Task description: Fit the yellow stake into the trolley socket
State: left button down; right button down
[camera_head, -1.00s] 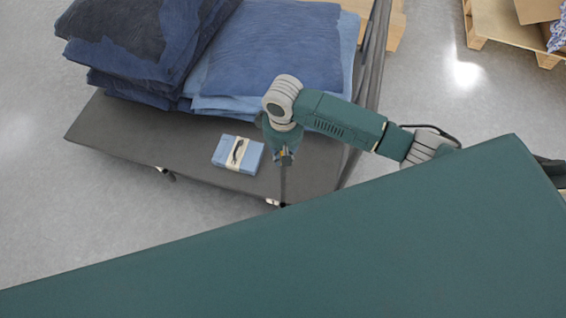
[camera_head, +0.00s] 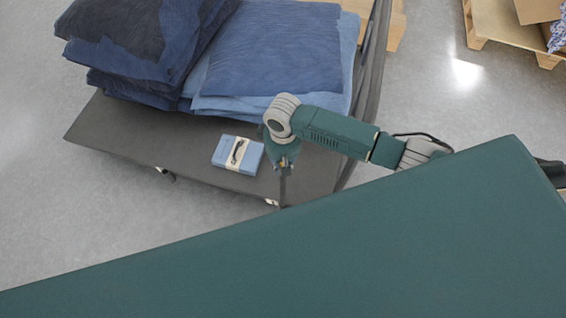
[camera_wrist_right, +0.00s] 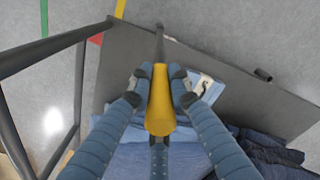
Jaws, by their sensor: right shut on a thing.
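A short dark tube (camera_wrist_right: 263,75) stands at another part of the deck's edge. My left gripper is not in view.
Folded dark blue (camera_head: 150,40) and lighter blue cloth (camera_head: 275,50) is stacked on the trolley. A small banded blue packet (camera_head: 238,154) lies near the gripper. Dark rails (camera_wrist_right: 50,50) rise at one trolley end. Wooden pallets (camera_head: 505,30) stand farther off.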

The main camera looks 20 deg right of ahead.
jog(key=shift+f, duration=0.15)
jog(key=c, duration=1.6)
grip_release()
notch_tip(320, 180, up, 13)
jog(key=shift+r+p, duration=0.1)
jog(key=shift+p, duration=0.25)
jog(key=shift+s+a, duration=0.1)
